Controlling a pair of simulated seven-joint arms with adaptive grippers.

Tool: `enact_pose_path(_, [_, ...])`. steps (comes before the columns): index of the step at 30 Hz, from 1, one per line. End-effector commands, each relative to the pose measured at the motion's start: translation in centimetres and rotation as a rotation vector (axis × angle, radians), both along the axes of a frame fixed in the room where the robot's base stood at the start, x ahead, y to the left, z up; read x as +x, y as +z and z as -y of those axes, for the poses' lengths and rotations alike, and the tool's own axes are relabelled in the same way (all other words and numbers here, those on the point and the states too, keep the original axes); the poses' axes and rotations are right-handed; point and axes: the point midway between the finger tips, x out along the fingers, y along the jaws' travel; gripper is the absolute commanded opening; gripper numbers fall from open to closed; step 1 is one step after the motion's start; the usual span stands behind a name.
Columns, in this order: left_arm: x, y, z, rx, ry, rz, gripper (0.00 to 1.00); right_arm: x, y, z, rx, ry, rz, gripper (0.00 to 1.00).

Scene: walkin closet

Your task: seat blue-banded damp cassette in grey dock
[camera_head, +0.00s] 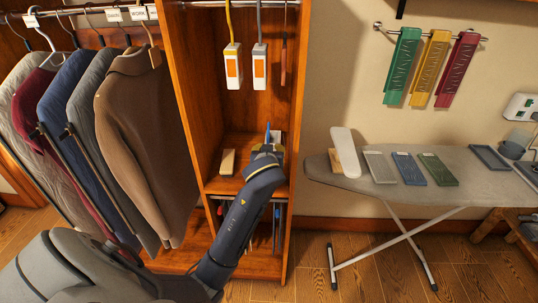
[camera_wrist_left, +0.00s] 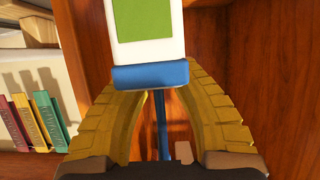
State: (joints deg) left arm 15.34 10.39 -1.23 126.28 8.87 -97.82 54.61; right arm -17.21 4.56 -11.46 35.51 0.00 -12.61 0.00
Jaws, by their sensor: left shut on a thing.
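My left gripper (camera_head: 268,149) reaches into the wooden cabinet, just above its middle shelf. In the left wrist view its two yellow fingers (camera_wrist_left: 161,95) are closed around the blue stem (camera_wrist_left: 162,125) of a white cassette (camera_wrist_left: 143,22). The cassette has a green label and a blue band (camera_wrist_left: 150,77). In the head view a blue tip (camera_head: 267,132) shows above the gripper; the arm hides most of the rest. I cannot make out a grey dock for certain. My right gripper is not in view.
Two white cassettes with orange labels, one yellow-hooked (camera_head: 233,66) and one grey-hooked (camera_head: 260,66), hang above. A wooden block (camera_head: 227,162) stands left of the gripper. Cabinet walls flank the arm. The ironing board (camera_head: 340,182) at right holds grey, blue and green flat pieces.

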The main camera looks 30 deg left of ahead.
Motion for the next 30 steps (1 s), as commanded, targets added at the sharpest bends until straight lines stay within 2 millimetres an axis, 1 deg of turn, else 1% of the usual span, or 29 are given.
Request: enact_pose_path(30, [5.2,0.1,-3.0,0.002,0.001,0.001,0.00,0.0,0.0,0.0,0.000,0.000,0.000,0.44])
